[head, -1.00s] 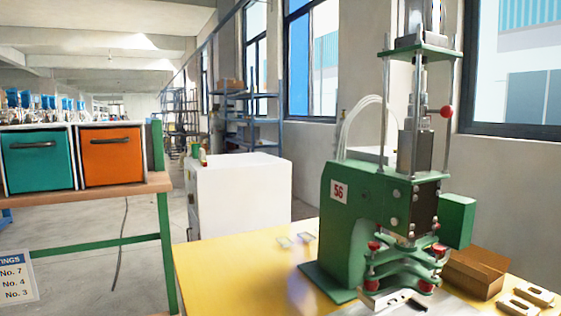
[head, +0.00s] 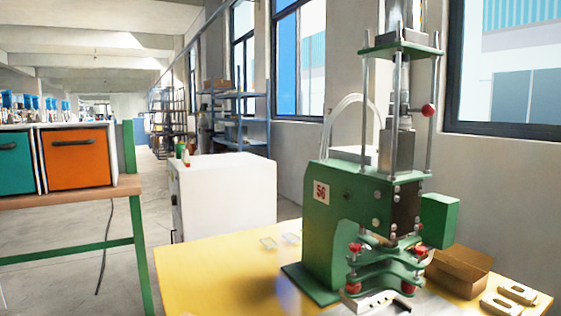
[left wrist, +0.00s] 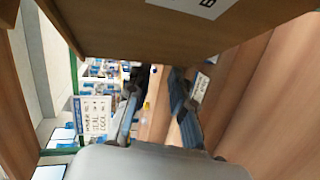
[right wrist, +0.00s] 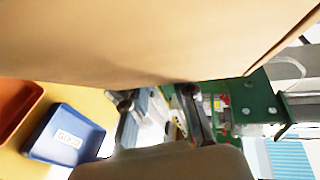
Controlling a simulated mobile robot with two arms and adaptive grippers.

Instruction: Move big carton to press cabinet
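A big brown carton (left wrist: 180,32) with a white label fills the top of the left wrist view. A large tan carton surface (right wrist: 150,40) fills the top of the right wrist view, apparently the same carton. My left gripper (left wrist: 153,78) has its fingers apart below the carton's edge, with background showing between them. My right gripper (right wrist: 157,95) also has its fingers apart at the carton's edge. Whether either touches the carton cannot be told. Neither gripper nor the big carton shows in the head view. A white cabinet (head: 230,200) stands left of the green press (head: 330,215).
The yellow table (head: 215,280) carries the press, a small open brown box (head: 460,270) and metal parts (head: 512,295). Small items (head: 183,153) stand on the cabinet's left end. A bench with an orange bin (head: 77,158) is at left. A blue tray (right wrist: 65,135) lies on yellow.

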